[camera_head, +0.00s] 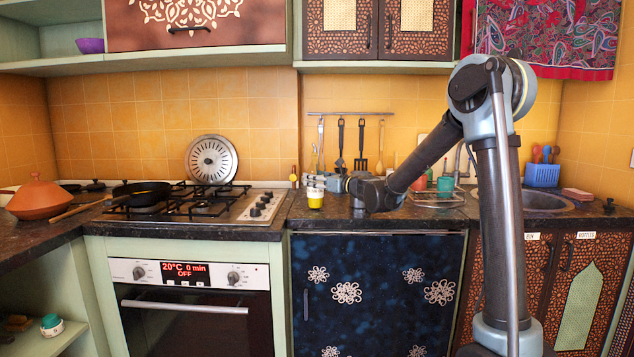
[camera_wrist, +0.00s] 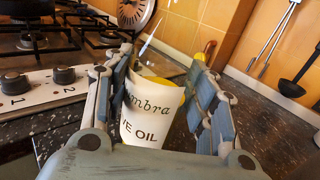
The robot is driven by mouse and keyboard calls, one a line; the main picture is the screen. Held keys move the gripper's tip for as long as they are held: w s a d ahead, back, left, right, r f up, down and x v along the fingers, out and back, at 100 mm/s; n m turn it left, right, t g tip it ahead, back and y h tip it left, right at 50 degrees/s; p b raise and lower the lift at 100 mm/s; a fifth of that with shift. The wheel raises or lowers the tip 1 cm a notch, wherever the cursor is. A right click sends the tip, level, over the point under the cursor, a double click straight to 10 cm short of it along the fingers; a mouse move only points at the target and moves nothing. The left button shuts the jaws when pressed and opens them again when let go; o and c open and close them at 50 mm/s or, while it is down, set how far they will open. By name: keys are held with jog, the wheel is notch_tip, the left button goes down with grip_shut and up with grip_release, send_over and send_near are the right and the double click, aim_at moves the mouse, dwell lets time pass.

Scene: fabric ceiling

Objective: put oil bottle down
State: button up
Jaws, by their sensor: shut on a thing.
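The oil bottle (camera_wrist: 150,122) is white with dark lettering ending in "VE OIL" and shows yellow near its upper edge in the wrist view. My gripper (camera_wrist: 160,95) is shut on it, with one finger on each side. In the head view, my gripper (camera_head: 322,183) is low over the counter between the stove and the sink, and the white and yellow bottle (camera_head: 315,199) shows below the fingers. The bottle is close to the dark countertop (camera_head: 300,215). I cannot tell whether its base touches.
The gas stove (camera_head: 190,203) with a black pan (camera_head: 142,190) and a propped round metal lid (camera_head: 211,159) is to the left. Utensils (camera_head: 361,145) hang on the wall behind. A dish rack (camera_head: 438,198) and a sink (camera_head: 535,202) are to the right. Bare counter lies in front.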

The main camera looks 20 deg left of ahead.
jog(key=shift+f, duration=0.25)
jog(key=o, duration=1.7)
jog(key=shift+c, duration=0.2)
jog(key=v, duration=1.2)
jog(key=shift+f, duration=0.1)
